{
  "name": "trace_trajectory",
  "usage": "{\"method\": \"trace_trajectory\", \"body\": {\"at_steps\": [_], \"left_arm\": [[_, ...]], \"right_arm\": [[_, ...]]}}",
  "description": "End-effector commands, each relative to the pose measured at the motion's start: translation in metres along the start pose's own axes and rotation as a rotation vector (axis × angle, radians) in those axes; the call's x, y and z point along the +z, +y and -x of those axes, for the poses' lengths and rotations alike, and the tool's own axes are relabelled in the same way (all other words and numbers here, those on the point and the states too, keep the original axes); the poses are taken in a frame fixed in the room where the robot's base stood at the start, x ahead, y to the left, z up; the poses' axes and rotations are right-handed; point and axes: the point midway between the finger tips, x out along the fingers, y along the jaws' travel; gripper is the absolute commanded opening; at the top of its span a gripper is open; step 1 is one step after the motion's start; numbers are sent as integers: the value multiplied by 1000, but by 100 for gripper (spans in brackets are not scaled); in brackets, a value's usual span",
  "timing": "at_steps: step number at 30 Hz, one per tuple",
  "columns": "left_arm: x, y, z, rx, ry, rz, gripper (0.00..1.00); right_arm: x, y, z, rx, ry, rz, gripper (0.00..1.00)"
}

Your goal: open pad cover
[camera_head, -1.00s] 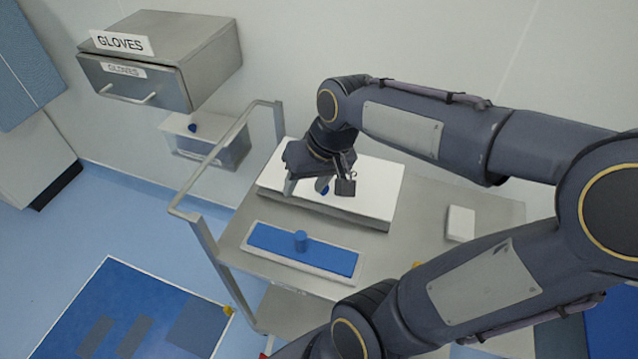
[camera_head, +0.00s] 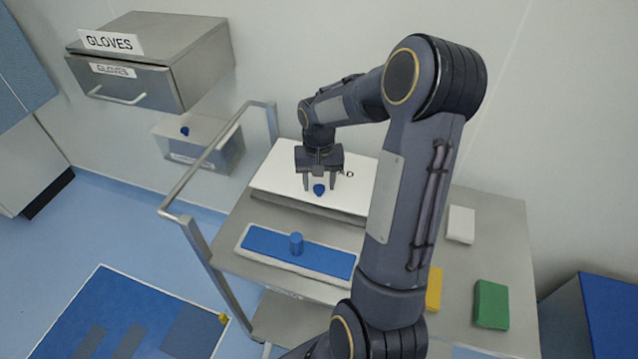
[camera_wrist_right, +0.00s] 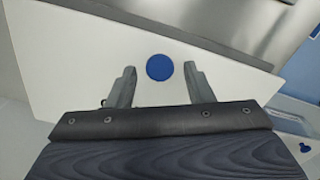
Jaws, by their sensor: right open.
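The pad cover is a flat white lid (camera_head: 277,175) on a shallow box on the cart, with dark lettering partly hidden by my arm. A small blue knob (camera_head: 319,189) stands on it near its front edge. My right gripper (camera_head: 320,186) is open above the cover, with its fingers pointing down on either side of the knob. In the right wrist view the blue knob (camera_wrist_right: 159,67) shows between and slightly beyond the two open fingertips (camera_wrist_right: 160,70). I cannot tell whether the fingers touch the cover. The cover lies flat. My left gripper is out of view.
A blue pad tray with an upright blue peg (camera_head: 296,243) lies in front of the box. White (camera_head: 461,224), green (camera_head: 491,304) and yellow (camera_head: 433,289) blocks lie on the right of the cart. The cart's handle rail (camera_head: 215,147) rises on the left. A gloves dispenser (camera_head: 150,60) hangs on the wall.

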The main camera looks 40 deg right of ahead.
Motion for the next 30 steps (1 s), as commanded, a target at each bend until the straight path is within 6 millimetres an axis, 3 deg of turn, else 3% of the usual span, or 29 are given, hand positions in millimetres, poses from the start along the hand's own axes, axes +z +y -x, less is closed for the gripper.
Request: {"method": "trace_trajectory", "body": {"at_steps": [4,12,23,30], "left_arm": [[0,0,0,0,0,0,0],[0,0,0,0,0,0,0],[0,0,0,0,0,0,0],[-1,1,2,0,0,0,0]], "right_arm": [[1,0,-10,-1,-1,-1,47],[0,0,-12,-1,0,-1,47],[0,0,-12,-1,0,0,0],[0,0,-10,-3,-3,0,0]]}}
